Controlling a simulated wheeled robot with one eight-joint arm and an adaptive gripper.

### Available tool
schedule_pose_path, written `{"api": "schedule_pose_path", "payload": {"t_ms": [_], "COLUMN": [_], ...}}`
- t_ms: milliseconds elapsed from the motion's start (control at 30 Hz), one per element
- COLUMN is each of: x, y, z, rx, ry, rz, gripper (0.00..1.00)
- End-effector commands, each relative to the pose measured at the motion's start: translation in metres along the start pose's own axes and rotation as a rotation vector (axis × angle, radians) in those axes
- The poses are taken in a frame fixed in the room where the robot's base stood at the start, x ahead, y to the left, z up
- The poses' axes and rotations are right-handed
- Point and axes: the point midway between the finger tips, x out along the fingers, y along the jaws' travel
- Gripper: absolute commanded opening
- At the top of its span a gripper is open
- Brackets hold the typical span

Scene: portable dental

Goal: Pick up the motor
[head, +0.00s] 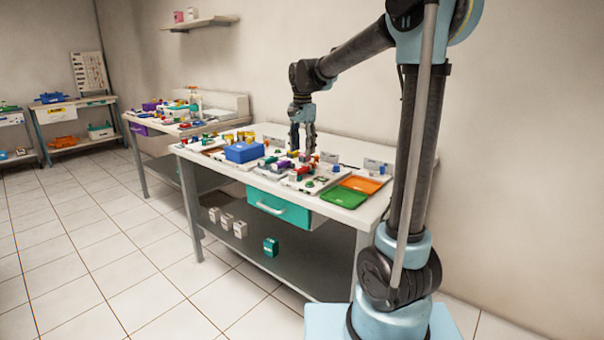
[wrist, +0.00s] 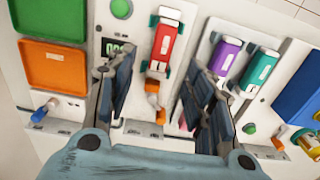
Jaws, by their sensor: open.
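My gripper (head: 302,152) is open and points down over the white table's work area; it also shows in the wrist view (wrist: 160,78). In the wrist view a red device (wrist: 163,48) with a white label lies between and just beyond the fingertips. A small orange part (wrist: 153,96) sits below it, between the fingers. A purple device (wrist: 225,56) and a teal device (wrist: 259,72) lie to the right of the right finger. No part is clearly marked as the motor, so I cannot tell which one it is. Nothing is held.
The green tray (head: 342,197) and orange tray (head: 362,184) lie at the table's right end. A blue box (head: 243,152) stands left of my gripper. Small white card stands line the back edge. In the wrist view a blue-tipped part (wrist: 42,112) lies at left.

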Motion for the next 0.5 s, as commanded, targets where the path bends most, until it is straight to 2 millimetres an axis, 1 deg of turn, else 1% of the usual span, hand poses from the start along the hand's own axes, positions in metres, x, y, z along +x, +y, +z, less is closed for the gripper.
{"api": "schedule_pose_path", "payload": {"t_ms": [33, 100, 367, 500], "x": [0.007, 0.015, 0.029, 0.046], "y": [0.000, -0.001, -0.001, -0.002], "z": [0.000, 0.000, 0.000, 0.002], "rx": [0.000, 0.000, 0.000, -0.001], "ry": [0.000, 0.000, 0.000, 0.000], "rz": [0.000, 0.000, 0.000, 0.000], "gripper": [0.48, 0.48, 0.48, 0.48]}}
